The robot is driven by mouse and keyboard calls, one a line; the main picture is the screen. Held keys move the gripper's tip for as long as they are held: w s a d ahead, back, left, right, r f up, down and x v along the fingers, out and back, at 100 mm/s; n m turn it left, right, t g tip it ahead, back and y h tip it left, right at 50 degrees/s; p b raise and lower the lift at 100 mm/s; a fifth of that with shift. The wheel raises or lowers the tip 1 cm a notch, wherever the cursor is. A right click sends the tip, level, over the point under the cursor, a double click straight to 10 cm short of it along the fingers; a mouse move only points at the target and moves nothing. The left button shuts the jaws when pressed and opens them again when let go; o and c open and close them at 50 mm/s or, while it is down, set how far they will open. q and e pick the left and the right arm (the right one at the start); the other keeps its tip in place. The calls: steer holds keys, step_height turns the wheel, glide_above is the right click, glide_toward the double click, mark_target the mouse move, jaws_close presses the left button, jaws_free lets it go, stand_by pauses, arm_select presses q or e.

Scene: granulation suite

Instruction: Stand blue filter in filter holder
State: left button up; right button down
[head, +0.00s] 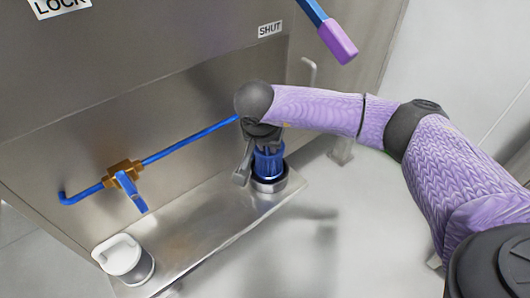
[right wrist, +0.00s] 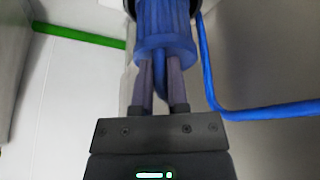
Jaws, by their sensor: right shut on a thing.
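The blue filter (head: 268,163) is a ribbed blue cylinder and stands upright in the head view. Its lower end meets the filter holder (head: 269,185), a dark and silver ring on the steel ledge; I cannot tell whether it is fully seated. My right gripper (head: 262,143) points down from above and is shut on the filter's upper part. In the right wrist view the two fingers (right wrist: 159,85) hold the near end of the blue filter (right wrist: 166,32), and a dark rim shows at its far end. My left gripper is not in view.
A steel ledge (head: 205,222) runs below the cabinet wall. A blue pipe (head: 190,140) with a brass valve (head: 124,174) lies left of the filter. A white-lidded pot (head: 122,257) stands at the ledge's left end. A purple-ended lever (head: 338,40) hangs above my right arm.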

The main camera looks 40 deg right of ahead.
steer(key=shift+f, duration=0.4)
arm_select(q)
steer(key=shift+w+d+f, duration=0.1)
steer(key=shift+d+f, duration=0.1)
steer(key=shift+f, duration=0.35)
arm_select(e)
steer(key=shift+f, duration=0.65)
steer(key=c, duration=0.6)
jaws_free()
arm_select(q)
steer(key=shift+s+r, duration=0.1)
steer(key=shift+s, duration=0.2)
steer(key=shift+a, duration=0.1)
arm_select(e)
steer(key=shift+r, duration=0.1)
